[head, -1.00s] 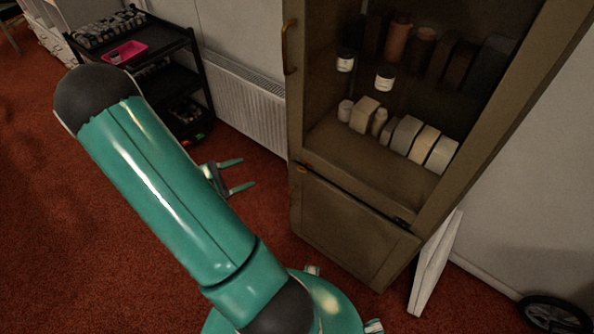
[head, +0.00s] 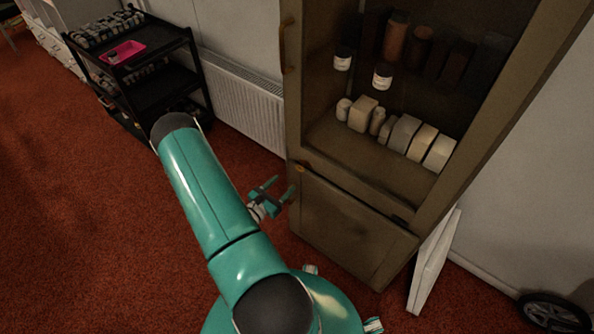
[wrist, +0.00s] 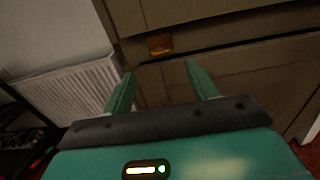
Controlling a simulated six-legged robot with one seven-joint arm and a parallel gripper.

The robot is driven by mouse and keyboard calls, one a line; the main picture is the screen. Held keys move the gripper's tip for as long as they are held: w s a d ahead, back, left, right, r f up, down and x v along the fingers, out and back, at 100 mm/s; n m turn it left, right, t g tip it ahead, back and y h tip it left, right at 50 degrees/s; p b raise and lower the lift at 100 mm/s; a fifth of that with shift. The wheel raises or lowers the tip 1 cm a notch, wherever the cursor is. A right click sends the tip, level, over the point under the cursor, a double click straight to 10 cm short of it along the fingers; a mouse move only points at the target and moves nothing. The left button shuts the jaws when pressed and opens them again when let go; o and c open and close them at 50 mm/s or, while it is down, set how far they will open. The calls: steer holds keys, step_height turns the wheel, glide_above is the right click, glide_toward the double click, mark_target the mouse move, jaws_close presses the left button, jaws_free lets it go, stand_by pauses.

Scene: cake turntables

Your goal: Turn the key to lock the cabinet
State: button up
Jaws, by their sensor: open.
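The brown cabinet (head: 350,232) stands right of centre in the head view, with open-looking upper shelves and a closed lower door. A small brass-coloured piece (head: 300,168) sits at the left, near the lower door's top edge. It also shows in the wrist view (wrist: 159,44), ahead of my fingers; I cannot tell whether it is the key or a lock fitting. My gripper (head: 281,187) is open and empty, just left of the lower door and slightly below the brass piece. In the wrist view, the two green fingers (wrist: 160,70) point at the cabinet front, apart from the brass piece.
A radiator (head: 242,110) runs along the wall left of the cabinet. A black cart (head: 160,93) with a pink tray (head: 123,52) stands further left. A white panel (head: 432,262) leans at the cabinet's right side. Red carpet is clear at the left.

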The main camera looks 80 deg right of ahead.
mark_target(297, 170)
steer(key=x, duration=0.9)
steer(key=c, duration=1)
